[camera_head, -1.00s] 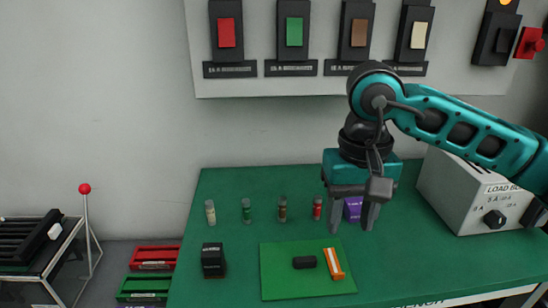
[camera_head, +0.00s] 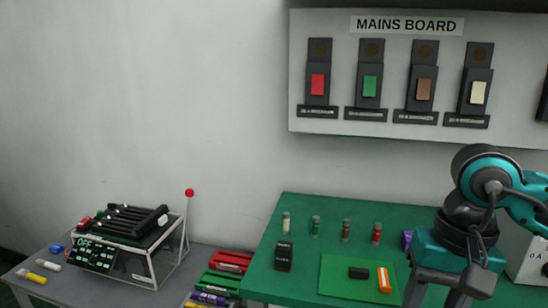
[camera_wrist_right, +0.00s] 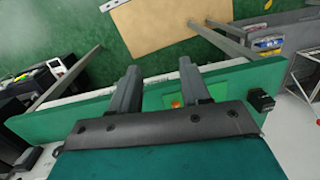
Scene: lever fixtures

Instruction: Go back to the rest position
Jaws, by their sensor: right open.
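My right gripper (camera_head: 436,294) hangs fingers down over the right part of the green table (camera_head: 270,235) in the head view. It is just right of the green mat (camera_head: 335,287), and its tips run to the picture's bottom edge. In the right wrist view the two fingers (camera_wrist_right: 160,75) stand apart with nothing between them. My left gripper is in neither view.
Several small vials, one of them red (camera_head: 376,234), stand behind the mat. A black box (camera_head: 283,256) stands left of it. A mains board (camera_head: 400,70) with switches hangs behind. A grey side table (camera_head: 50,292) holds a black rack (camera_head: 133,225). Red (camera_head: 231,261) and green bins sit between.

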